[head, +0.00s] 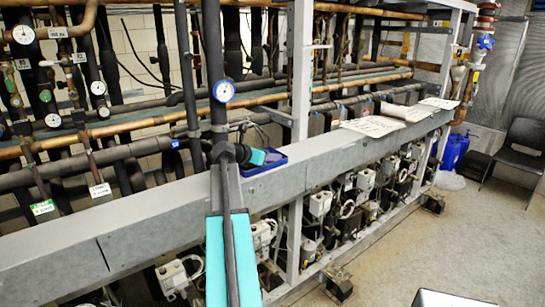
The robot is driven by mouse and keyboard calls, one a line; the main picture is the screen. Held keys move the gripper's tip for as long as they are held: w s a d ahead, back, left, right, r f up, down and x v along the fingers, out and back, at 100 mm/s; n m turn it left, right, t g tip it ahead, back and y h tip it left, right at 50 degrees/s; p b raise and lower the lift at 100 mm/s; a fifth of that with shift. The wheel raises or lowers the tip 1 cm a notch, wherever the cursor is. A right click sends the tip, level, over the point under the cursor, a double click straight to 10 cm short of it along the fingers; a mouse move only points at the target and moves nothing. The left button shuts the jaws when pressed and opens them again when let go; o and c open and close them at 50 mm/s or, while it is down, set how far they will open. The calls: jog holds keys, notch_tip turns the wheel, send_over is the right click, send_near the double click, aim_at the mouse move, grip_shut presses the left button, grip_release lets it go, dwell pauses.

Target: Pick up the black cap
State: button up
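I cannot make out the black cap for certain in the head view. A blue tray (262,168) sits on the grey beam right of my wrist. My arm reaches up from the bottom centre, and its dark and teal end with my gripper (268,157) is at the tray. The gripper is small and dark there, so its fingers and anything between them cannot be told. The inside of the tray is partly hidden by the arm's end.
The long grey beam (110,224) crosses the view. Pipes and a gauge (223,91) rise close behind my wrist. White papers (372,126) lie on the beam to the right. A black chair (519,150) stands at the far right. Floor at lower right is mostly clear.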

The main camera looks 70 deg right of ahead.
dwell(0.4)
grip_shut()
jog(key=shift+r, duration=0.2)
jog(key=shift+w+r+b, duration=0.1)
jog(key=shift+r+b, duration=0.8)
jog(key=shift+r, duration=0.65)
jog(key=s+a+r+b, duration=0.1)
jog(key=s+a+b, duration=0.3)
jog(key=s+a, duration=0.5)
jog(key=shift+a+r, duration=0.25)
jog(key=shift+a, duration=1.85)
jog(key=shift+s, duration=0.1)
